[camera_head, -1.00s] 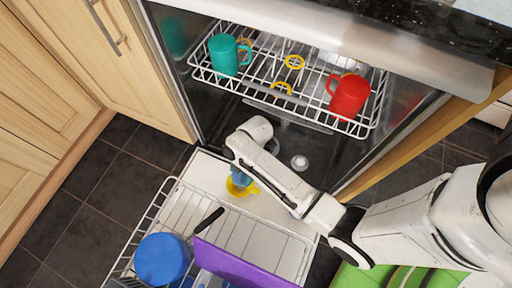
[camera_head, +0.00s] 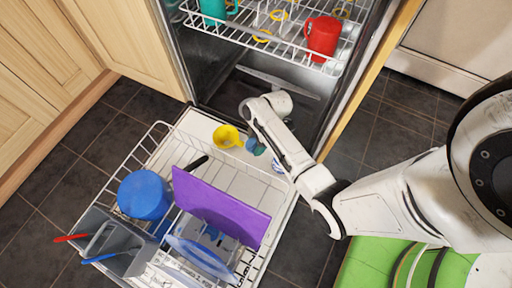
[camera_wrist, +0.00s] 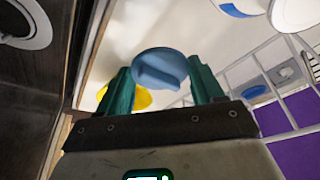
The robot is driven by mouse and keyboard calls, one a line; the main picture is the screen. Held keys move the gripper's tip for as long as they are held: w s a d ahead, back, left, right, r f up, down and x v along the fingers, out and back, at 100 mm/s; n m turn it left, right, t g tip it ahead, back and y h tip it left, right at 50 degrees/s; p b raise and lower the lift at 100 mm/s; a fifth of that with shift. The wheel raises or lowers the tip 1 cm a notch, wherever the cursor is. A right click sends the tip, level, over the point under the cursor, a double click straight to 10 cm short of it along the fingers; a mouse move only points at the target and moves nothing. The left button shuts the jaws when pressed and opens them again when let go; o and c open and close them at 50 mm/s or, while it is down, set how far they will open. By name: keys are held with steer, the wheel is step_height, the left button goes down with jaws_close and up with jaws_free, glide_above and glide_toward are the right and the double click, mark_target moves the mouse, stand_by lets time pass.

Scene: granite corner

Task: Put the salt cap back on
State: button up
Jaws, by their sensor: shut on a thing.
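A small blue disc with a raised ridge, which looks like the salt cap (camera_wrist: 160,66), is held between the two green fingers of my gripper (camera_wrist: 161,88) in the wrist view. In the head view my gripper (camera_head: 255,148) hangs over the white inner face of the open dishwasher door (camera_head: 197,123), to the right of a yellow funnel-like cup (camera_head: 226,137). The cap looks clear of the door, but its height is hard to tell. In the wrist view, a grey ring (camera_wrist: 25,22) shows at the upper left; I cannot tell whether it is the salt opening.
The lower rack (camera_head: 152,140) stands pulled out, with a blue pot (camera_head: 144,195), a purple board (camera_head: 220,205) and a cutlery basket (camera_head: 120,235). The upper rack (camera_head: 275,38) holds a red mug (camera_head: 322,36). A blue-and-white round thing (camera_head: 278,166) is on the door.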

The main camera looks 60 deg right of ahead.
step_height(320, 180, down, 7)
steer(key=b, duration=0.3)
steer(key=shift+r, duration=0.1)
steer(key=o, duration=1)
steer(key=p+v, duration=0.6)
steer(key=v, duration=0.6)
